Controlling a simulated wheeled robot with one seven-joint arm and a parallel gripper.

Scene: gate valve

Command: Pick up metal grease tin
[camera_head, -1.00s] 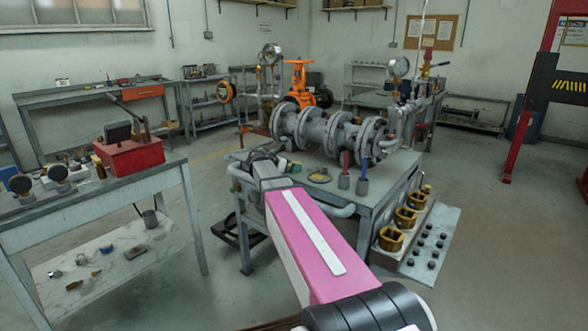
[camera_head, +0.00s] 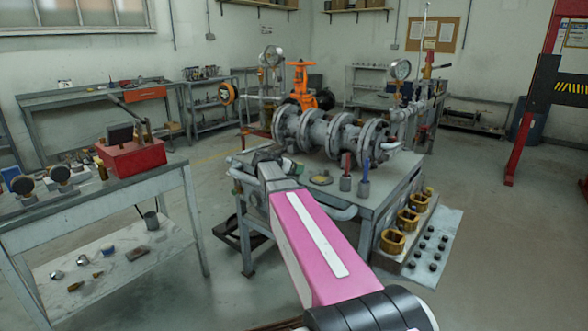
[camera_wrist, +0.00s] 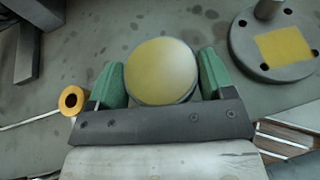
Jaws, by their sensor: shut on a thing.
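The metal grease tin (camera_wrist: 161,70) is round with a dull yellow top, seen from above in the wrist view. It sits between the two green finger pads of my gripper (camera_wrist: 160,82), which are shut on its sides. Grey table surface lies around it in that view; I cannot tell whether the tin touches the table. In the head view my gripper (camera_head: 283,166) is at the near left part of the valve table, beyond my pink arm link. The tin is not clearly made out there.
A grey flange disc (camera_wrist: 290,68) with a yellow patch lies right of the tin. A yellow ring-shaped thing (camera_wrist: 72,99) is at left. The pipe assembly (camera_head: 335,135) fills the table's back. Two grey pots (camera_head: 345,183) (camera_head: 363,188) hold red- and blue-handled tools.

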